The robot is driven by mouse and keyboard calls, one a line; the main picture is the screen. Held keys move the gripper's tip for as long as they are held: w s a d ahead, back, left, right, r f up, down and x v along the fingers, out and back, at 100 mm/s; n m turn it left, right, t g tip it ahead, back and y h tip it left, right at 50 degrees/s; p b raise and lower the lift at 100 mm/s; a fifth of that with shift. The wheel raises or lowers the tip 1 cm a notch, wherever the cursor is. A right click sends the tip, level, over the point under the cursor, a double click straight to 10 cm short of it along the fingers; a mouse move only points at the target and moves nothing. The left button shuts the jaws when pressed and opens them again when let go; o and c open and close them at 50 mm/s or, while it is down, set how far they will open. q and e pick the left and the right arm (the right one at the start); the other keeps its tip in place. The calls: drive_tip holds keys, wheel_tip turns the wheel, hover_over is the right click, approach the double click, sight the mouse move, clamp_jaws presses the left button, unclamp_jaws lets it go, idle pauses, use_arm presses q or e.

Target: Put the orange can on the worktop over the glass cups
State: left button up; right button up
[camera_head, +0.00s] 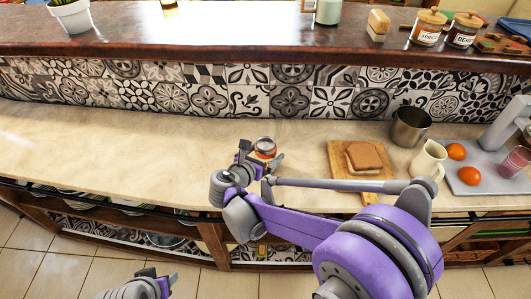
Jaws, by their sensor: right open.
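A small can (265,147) with a metal lid and an orange-red label is at the middle of the cream worktop (140,150). My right gripper (262,158) is open, with one finger to the left of the can and one to the right. The gripper partly hides the can's lower part, so contact with the fingers cannot be told. My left gripper (158,277) is low at the bottom left, in front of the counter, empty, its fingers apart. Pale glassy items (165,240) show on the shelf under the worktop, too small to identify surely as glass cups.
Right of the can are a wooden board (340,168) with bread (364,157), a metal pot (410,126), a cream jug (428,160) and a grey tray with oranges (469,175). An upper shelf (200,35) overhangs behind. The worktop's left side is clear.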

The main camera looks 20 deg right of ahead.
drive_tip(key=shift+s+a+r, duration=0.15)
drive_tip(key=shift+r, duration=0.15)
drive_tip(key=v, duration=1.2)
drive_tip(key=s+d+f+m+g, duration=0.1)
drive_tip(key=d, duration=0.1)
drive_tip(key=s+d+f+m+y, duration=0.1)
drive_tip(key=d+m, duration=0.1)
drive_tip(key=s+d+f+m+g, duration=0.1)
drive_tip(key=d+m, duration=0.1)
drive_tip(key=shift+s+d+g+y, duration=0.3)
drive_tip(key=shift+d, duration=0.05)
drive_tip(key=s+d+f+m+g+y, duration=0.1)
drive_tip(key=s+d+f+m+y, duration=0.1)
drive_tip(key=s+m, duration=0.6)
drive_tip(key=s+d+f+m+g+y, duration=0.1)
drive_tip(key=s+f+m+y, duration=0.3)
drive_tip(key=m, duration=1)
drive_tip(key=shift+s+d+y, duration=0.5)
drive_tip(key=shift+s+y, duration=0.3)
drive_tip(key=shift+s, duration=1.1)
drive_tip(key=shift+f, duration=0.1)
drive_tip(key=shift+c, duration=0.2)
